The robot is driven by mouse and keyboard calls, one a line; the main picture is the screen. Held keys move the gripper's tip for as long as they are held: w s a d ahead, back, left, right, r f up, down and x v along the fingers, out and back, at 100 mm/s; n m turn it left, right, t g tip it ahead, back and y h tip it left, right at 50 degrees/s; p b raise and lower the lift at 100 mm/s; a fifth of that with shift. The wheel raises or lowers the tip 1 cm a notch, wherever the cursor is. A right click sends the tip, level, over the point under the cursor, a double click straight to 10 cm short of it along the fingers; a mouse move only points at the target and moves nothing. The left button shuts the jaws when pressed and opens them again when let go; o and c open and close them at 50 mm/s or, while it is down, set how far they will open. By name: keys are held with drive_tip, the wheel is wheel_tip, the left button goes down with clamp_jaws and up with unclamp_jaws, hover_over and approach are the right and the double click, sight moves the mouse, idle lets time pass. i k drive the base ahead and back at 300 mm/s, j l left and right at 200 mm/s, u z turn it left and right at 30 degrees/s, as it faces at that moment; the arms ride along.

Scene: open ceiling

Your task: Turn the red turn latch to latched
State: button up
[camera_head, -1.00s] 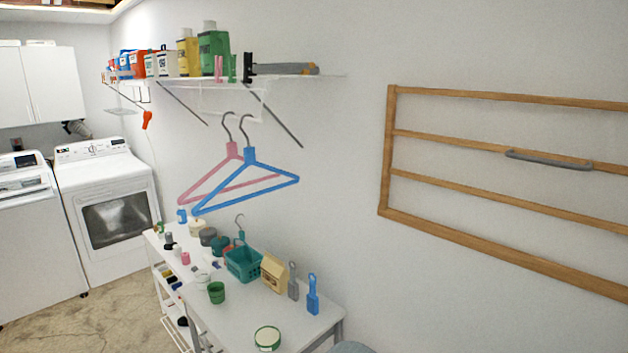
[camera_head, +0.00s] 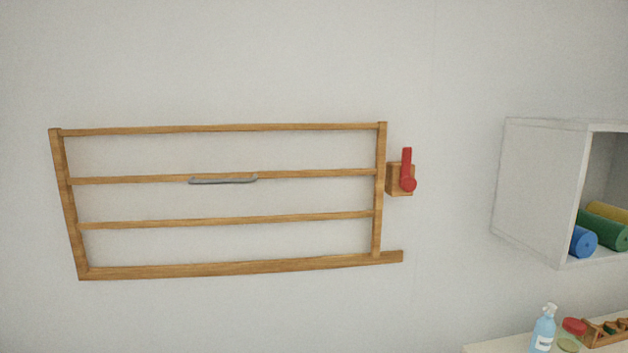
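The red turn latch (camera_head: 407,172) is on the wall just right of the wooden rack frame. Its red lever points straight up from a round red hub at its lower end. It is mounted on a small wooden block (camera_head: 394,180). The wooden rack (camera_head: 220,222) lies flat against the wall, with a grey handle (camera_head: 224,181) on one of its middle bars. The lever stands to the right of the rack's right upright and does not appear to cross it. My gripper is not in view.
A white open cabinet (camera_head: 540,190) with rolled coloured items is on the wall at the right. Below it is a table (camera_head: 490,346) with a blue spray bottle (camera_head: 543,332), a red-lidded item (camera_head: 574,326) and a wooden tray (camera_head: 606,333). The wall around the latch is clear.

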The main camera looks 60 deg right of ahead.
sight(407, 183)
drive_tip(key=z, duration=2.45)
